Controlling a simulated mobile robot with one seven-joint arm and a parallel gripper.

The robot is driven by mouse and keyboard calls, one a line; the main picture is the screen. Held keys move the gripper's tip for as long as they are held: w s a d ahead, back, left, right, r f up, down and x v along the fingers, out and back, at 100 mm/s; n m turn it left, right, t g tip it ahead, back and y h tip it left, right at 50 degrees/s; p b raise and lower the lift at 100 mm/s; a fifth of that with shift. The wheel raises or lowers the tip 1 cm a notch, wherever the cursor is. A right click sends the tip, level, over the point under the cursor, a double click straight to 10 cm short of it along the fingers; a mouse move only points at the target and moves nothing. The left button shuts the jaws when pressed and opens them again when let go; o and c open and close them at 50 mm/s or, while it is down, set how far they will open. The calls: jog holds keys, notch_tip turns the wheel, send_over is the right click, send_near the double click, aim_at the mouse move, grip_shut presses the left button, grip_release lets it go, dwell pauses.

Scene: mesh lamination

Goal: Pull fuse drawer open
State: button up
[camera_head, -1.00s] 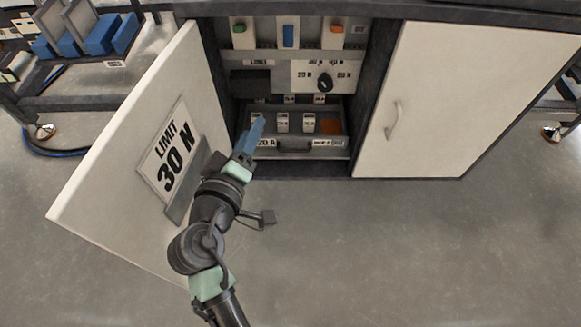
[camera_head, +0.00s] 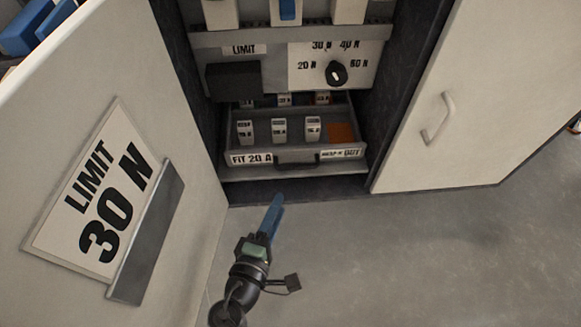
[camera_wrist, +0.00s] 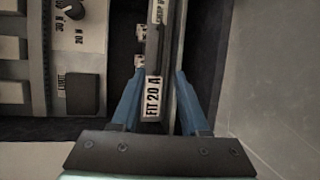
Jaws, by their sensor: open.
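The fuse drawer (camera_head: 292,155) sits low in the open cabinet, with its tray out far enough to show white fuses (camera_head: 279,130) and an orange patch inside. Its front carries a "FIT 20 A" label (camera_head: 252,158) at left and a dark handle (camera_head: 297,161) in the middle. My gripper (camera_head: 276,200) with blue fingers is in front of and below the drawer front, left of the handle in the picture. In the wrist view my gripper (camera_wrist: 160,74) is open, its fingers to either side of the labelled drawer front (camera_wrist: 153,97). Contact cannot be told.
The left cabinet door (camera_head: 140,150) stands open with a "LIMIT 30 N" sign (camera_head: 100,195). Above the drawer are a dark knob (camera_head: 337,74) and a black box (camera_head: 232,80). The grey floor (camera_head: 400,260) in front is clear.

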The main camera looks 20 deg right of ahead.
jog(key=b+x, duration=0.4)
jog(key=x, duration=0.7)
jog(key=shift+b, duration=0.3)
jog(key=shift+w+d, duration=0.15)
jog(key=shift+c, duration=0.2)
grip_shut()
dwell(0.5)
